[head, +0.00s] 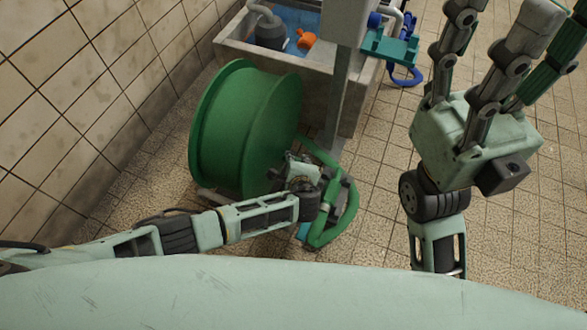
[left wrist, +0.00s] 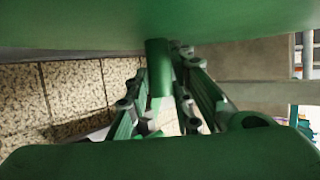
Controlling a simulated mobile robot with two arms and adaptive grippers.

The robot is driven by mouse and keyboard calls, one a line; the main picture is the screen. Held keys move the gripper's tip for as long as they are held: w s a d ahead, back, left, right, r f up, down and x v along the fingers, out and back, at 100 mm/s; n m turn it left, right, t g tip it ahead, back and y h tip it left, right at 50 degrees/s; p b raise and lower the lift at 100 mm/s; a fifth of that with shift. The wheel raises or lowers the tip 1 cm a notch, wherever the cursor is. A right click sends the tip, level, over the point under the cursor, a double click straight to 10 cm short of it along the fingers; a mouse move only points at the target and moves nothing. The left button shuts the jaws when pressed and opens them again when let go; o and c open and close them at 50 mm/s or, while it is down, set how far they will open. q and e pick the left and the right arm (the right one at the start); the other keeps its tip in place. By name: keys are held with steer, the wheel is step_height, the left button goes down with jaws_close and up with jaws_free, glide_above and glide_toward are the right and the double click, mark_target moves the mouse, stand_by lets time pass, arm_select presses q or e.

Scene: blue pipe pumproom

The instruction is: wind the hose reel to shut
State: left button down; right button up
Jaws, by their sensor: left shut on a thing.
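The green hose reel (head: 245,125) stands on the floor by the left wall, its round flange facing the left. My left gripper (head: 333,198) is at the reel's near right side, with its fingers curled in. In the left wrist view, a green handle bar (left wrist: 157,65) lies between the fingers of my left gripper (left wrist: 165,105), which is shut on it. In the head view the handle is mostly hidden by the gripper. My right gripper (head: 500,60) is raised at the right, away from the reel, with its fingers spread and nothing seen between them.
Behind the reel is a concrete basin (head: 340,85) with blue water, a grey pump (head: 269,33) and an orange item (head: 306,38). A grey post (head: 340,75) rises beside it. A teal valve-like part (head: 390,47) stands farther right. Tiled floor (head: 385,170) is clear between my arms.

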arm_select(q)
steer(key=shift+w+d, duration=0.1)
steer(key=shift+w, duration=0.1)
stand_by(0.3)
steer(key=c, duration=1.5)
jaws_free()
steer(key=shift+c, duration=0.2)
steer(key=v, duration=1.2)
steer(key=shift+s+f, duration=0.1)
